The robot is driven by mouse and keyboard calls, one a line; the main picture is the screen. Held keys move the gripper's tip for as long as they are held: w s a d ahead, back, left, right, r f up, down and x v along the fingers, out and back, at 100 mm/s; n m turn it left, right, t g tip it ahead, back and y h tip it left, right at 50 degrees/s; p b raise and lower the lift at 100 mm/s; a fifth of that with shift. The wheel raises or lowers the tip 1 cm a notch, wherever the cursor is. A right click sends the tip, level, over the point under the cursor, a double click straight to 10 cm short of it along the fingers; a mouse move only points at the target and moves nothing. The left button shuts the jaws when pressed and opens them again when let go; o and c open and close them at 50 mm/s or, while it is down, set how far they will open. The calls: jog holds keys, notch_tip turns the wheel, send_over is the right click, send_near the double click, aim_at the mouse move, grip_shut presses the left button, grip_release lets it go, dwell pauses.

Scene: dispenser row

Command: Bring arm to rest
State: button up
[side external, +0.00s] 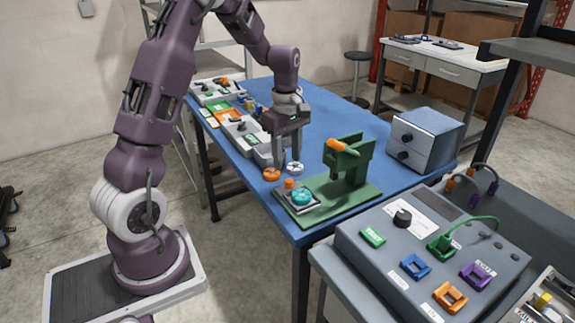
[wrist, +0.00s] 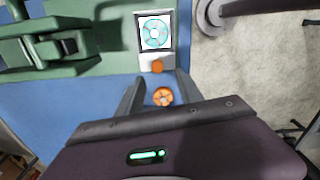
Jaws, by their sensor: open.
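My gripper (side external: 285,142) hangs above the blue table (side external: 317,106), pointing down, with its fingers apart and nothing visible held in them. In the wrist view its two fingers (wrist: 160,95) spread to either side of an orange round piece (wrist: 163,96), which lies on the table below. The same orange piece (side external: 272,174) shows in the side view, beside a white round piece (side external: 294,168). My arm reaches over the table from the left.
A green stand (side external: 352,160) with an orange handle and a small pad holding a teal disc (side external: 301,197) are close to my gripper. A grey panel with coloured sockets (side external: 432,260) is in front. Several devices line the far left edge.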

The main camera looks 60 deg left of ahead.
jog(key=s+d+r+m+t, duration=0.1)
jog(key=s+d+r+m, duration=0.25)
jog(key=d+r, duration=0.25)
jog(key=s+d+r+m+t, duration=0.2)
jog(key=s+d+r+m, duration=0.1)
jog(key=d+r+m, duration=0.3)
jog(key=s+d+r+m+t, duration=0.1)
jog(key=s+d+m, duration=0.3)
jog(key=s, duration=0.3)
jog(key=s+d+r+m+t, duration=0.1)
jog(key=s+d+r+m, duration=0.1)
jog(key=s+m, duration=0.4)
jog(key=shift+s+d, duration=0.85)
jog(key=shift+d, duration=0.05)
